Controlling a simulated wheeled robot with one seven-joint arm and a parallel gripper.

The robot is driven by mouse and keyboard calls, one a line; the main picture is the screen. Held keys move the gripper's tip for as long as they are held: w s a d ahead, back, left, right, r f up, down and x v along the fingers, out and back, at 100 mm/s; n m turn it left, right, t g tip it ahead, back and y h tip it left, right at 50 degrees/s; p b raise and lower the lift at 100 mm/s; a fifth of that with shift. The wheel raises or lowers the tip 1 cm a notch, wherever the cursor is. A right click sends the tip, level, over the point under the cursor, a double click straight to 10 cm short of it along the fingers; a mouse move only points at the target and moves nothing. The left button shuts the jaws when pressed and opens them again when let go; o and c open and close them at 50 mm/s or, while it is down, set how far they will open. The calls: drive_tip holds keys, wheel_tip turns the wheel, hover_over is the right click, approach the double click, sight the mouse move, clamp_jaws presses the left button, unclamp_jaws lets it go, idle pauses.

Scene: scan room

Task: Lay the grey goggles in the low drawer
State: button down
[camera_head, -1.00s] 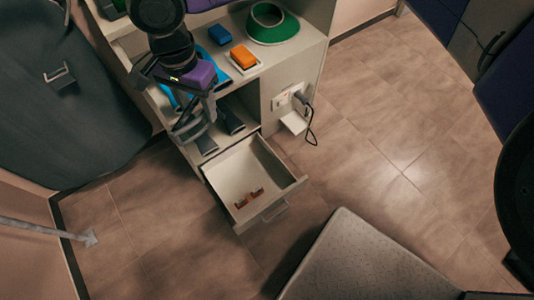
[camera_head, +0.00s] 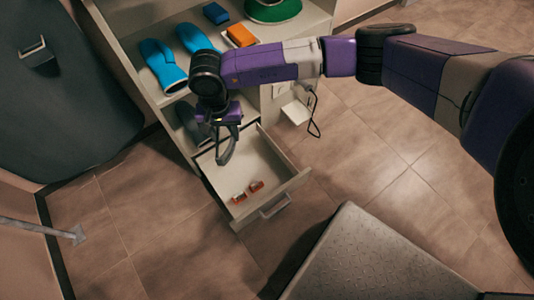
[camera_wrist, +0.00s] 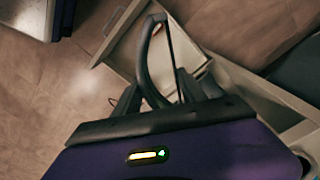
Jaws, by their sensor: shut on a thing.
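My gripper (camera_head: 224,124) is shut on the grey goggles (camera_head: 232,148), which hang below it as a dark curved band. They are above the back part of the low drawer (camera_head: 281,195), which is pulled open from the bottom of the cabinet. In the wrist view the goggles (camera_wrist: 146,45) stick out past the finger ends of my gripper (camera_wrist: 172,92), with the pale drawer (camera_wrist: 125,35) behind them. I cannot tell whether the goggles touch the drawer. Two small orange-brown things (camera_head: 256,186) lie on the drawer floor near its front.
Blue mitts (camera_head: 160,66), a blue block (camera_head: 215,13), an orange block on a white dish (camera_head: 240,36) and a green visor (camera_head: 275,10) are on the cabinet top. A dark item (camera_head: 187,122) is on the shelf beneath. A grey textured surface (camera_head: 370,260) is in front of the drawer.

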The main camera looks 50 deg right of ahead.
drive_tip(key=s+d+f+m, duration=0.2)
drive_tip(key=d+f+m, duration=0.6)
drive_tip(key=m, duration=2.1)
hover_over(273, 172)
wheel_tip(273, 172, down, 12)
wheel_tip(273, 172, down, 20)
drive_tip(key=b, duration=1.5)
drive_tip(key=shift+r, duration=0.2)
drive_tip(key=shift+d+r, duration=0.1)
drive_tip(key=c, duration=0.7)
unclamp_jaws()
drive_tip(key=shift+f, duration=0.2)
drive_tip(key=shift+o, duration=0.2)
